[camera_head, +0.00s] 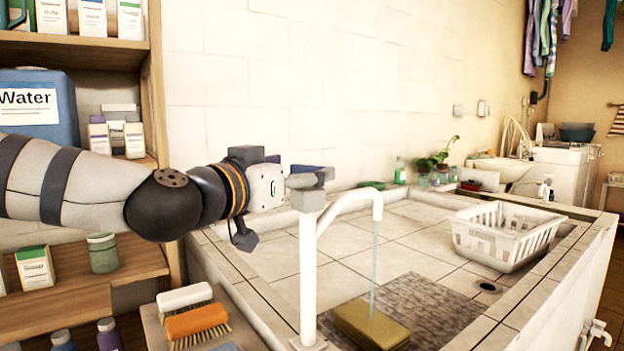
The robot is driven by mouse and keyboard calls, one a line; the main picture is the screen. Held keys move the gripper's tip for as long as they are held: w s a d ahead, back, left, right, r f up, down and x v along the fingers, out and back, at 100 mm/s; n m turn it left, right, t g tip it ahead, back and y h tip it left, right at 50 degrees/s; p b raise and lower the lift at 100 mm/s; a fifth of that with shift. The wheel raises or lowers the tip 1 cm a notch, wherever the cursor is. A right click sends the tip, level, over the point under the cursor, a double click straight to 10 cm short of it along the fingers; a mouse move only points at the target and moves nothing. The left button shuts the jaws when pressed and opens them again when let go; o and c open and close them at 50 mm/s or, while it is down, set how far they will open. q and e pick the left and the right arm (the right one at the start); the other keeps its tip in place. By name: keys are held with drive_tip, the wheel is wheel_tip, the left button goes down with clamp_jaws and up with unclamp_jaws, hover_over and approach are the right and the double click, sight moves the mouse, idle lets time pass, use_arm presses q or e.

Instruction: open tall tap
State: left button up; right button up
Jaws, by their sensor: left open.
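The tall tap (309,265) is a white upright pipe at the near edge of the tiled basin, with a bent spout reaching right. A thin stream of water (375,265) falls from the spout. A grey block (308,199) sits on top of the pipe. My left gripper (306,180) comes in from the left and is open, with its finger parts right at the tap's top. I cannot tell whether they touch it. The tap's handle cannot be made out clearly behind the fingers. My right gripper is out of view.
A yellow-brown sponge or block (371,325) lies under the stream. A white basket (505,235) stands at the basin's right. Brushes (197,322) lie left of the tap. A shelf (120,262) with bottles and boxes stands at left. The basin's middle is clear.

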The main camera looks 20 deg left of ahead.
sight(305, 167)
use_arm(q)
drive_tip(key=x, duration=0.3)
drive_tip(key=shift+w+d+r, duration=0.1)
drive_tip(key=shift+w+r, duration=0.1)
drive_tip(key=shift+r, duration=0.05)
